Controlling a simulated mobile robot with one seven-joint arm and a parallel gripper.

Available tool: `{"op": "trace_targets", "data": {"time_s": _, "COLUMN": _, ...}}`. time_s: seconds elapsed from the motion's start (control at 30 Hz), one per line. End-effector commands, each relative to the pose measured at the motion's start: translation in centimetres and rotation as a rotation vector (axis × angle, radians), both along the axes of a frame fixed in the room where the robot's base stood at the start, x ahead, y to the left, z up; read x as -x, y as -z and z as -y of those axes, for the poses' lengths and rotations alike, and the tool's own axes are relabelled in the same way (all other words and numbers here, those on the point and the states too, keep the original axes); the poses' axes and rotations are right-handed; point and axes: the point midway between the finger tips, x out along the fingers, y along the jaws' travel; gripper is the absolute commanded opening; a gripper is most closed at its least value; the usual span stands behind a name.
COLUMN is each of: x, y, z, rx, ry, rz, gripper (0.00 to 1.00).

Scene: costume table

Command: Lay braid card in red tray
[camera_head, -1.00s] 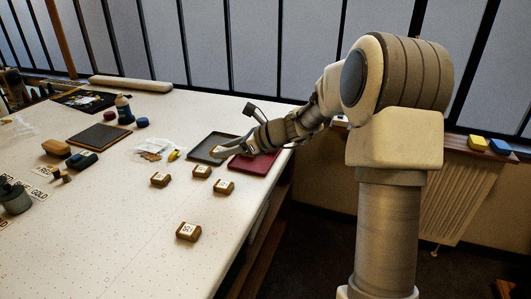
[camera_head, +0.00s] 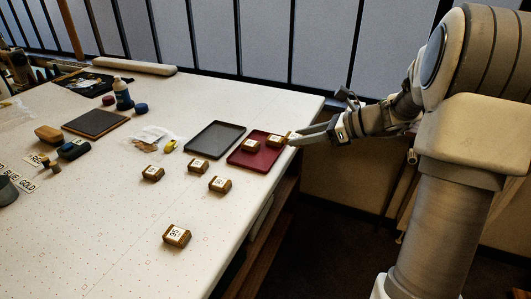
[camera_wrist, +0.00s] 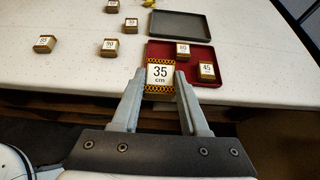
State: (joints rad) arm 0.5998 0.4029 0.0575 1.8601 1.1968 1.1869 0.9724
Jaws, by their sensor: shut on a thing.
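My gripper (camera_wrist: 160,82) is shut on a small brown braid card marked "35 cm" (camera_wrist: 160,74), with a patterned gold edge. In the wrist view the card overlaps the near rim of the red tray (camera_wrist: 150,52); its height above the tray is unclear. In the head view my gripper (camera_head: 292,138) is at the right end of the red tray (camera_head: 246,160). Two similar cards lie in that tray, one marked "10" (camera_wrist: 183,50) and one marked "45" (camera_wrist: 206,71).
A dark grey tray (camera_head: 215,139) lies beside the red tray. Several more marked cards, one nearest the front (camera_head: 177,236), lie on the white table (camera_head: 110,225). A clear bag (camera_head: 150,136) lies left of the dark tray. The table edge is beneath my gripper.

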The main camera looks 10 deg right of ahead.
Motion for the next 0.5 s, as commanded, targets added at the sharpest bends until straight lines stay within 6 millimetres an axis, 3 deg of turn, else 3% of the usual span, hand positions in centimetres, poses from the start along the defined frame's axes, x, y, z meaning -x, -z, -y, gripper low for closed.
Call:
{"op": "trace_targets", "data": {"time_s": 0.3, "x": -4.7, "y": 4.6, "z": -5.7, "rx": -0.003, "ry": -0.004, "rz": -0.001, "gripper": 0.0}}
{"op": "trace_targets", "data": {"time_s": 0.5, "x": -6.3, "y": 6.0, "z": -7.6, "rx": -0.001, "ry": -0.002, "rz": 0.0, "gripper": 0.0}}
